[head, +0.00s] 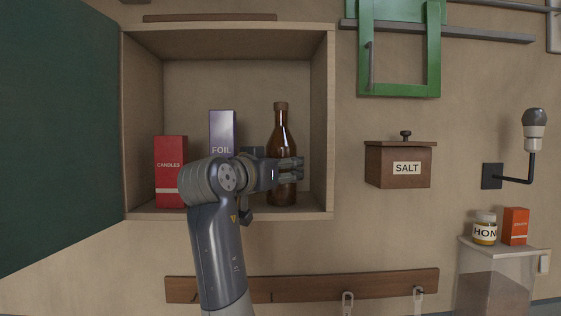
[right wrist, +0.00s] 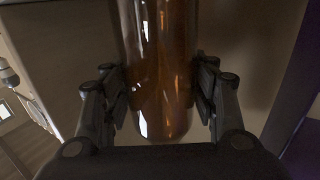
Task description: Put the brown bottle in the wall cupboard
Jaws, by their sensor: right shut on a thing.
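The brown bottle (head: 282,132) is upright inside the open wall cupboard (head: 322,120), at its right side. My right gripper (head: 290,170) reaches in from the front and is shut on the lower body of the bottle. In the right wrist view the bottle (right wrist: 160,70) stands between the two fingers of the gripper (right wrist: 160,95), with pads touching both sides. The bottle's base looks at or very near the cupboard floor; I cannot tell whether it touches. My left gripper is not in view.
A red candles box (head: 171,150) and a purple foil box (head: 222,128) stand in the cupboard left of the bottle. The dark green door (head: 55,130) is open at left. A salt box (head: 399,167) hangs right of the cupboard. A hook rail (head: 320,285) runs below.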

